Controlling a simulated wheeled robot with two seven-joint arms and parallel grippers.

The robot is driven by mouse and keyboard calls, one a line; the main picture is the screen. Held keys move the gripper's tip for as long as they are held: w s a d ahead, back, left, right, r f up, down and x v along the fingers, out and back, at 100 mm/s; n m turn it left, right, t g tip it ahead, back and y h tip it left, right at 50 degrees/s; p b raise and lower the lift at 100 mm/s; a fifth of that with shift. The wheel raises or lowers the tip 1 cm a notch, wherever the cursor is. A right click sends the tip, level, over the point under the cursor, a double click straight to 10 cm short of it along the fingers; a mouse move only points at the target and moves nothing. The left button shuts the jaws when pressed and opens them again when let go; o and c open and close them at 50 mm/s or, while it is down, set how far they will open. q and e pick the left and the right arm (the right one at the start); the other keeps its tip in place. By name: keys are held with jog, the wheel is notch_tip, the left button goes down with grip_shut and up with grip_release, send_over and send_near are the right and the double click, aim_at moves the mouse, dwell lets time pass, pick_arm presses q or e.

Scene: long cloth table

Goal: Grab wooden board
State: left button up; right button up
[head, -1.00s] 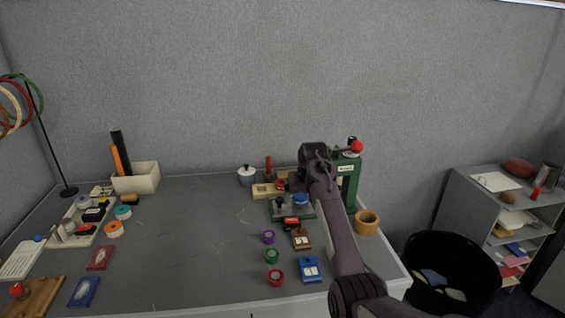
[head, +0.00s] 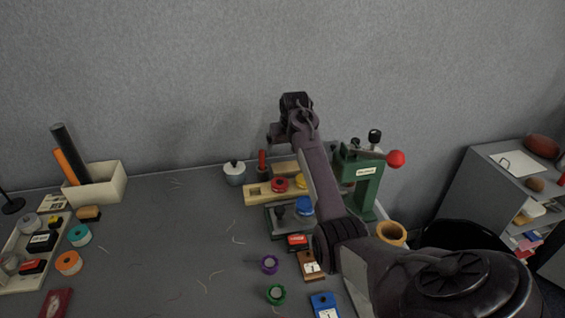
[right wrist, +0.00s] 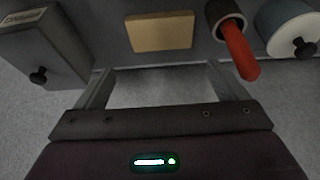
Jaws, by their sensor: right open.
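A plain tan wooden board (head: 285,168) lies at the back of the table, near the wall, partly hidden by my right arm. In the right wrist view the tan board (right wrist: 160,32) lies ahead of the fingers, roughly centred between them and apart from them. My right gripper (right wrist: 160,75) is open and empty. In the head view the right gripper (head: 278,133) is above the back edge of the table, near the wall. A longer light wooden piece (head: 258,195) lies in front of the tan board. My left gripper is not in view.
A white-lidded pot (head: 235,174) and a red-handled tool (head: 262,160) stand left of the board. A green press (head: 364,187) with a red knob stands to the right. Several tape rolls and stamps lie in front. The table's middle left is mostly clear.

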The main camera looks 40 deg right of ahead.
aim_at(284, 164)
jog(key=shift+w+f, duration=0.15)
jog(key=shift+f, duration=0.2)
jog(key=x, duration=0.6)
jog(key=shift+s+a+f+p, duration=0.15)
jog(key=shift+s+a+p, duration=0.05)
jog(key=shift+a+p, duration=0.1)
jog(key=shift+w+d+f, duration=0.1)
jog(key=shift+f, duration=0.15)
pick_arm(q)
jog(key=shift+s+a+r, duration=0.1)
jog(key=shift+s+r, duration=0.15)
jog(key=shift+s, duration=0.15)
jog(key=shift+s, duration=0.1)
pick_arm(e)
jog(key=c, duration=0.8)
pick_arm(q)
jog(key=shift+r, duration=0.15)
pick_arm(e)
jog(key=shift+o, duration=0.2)
jog(key=shift+r, duration=0.15)
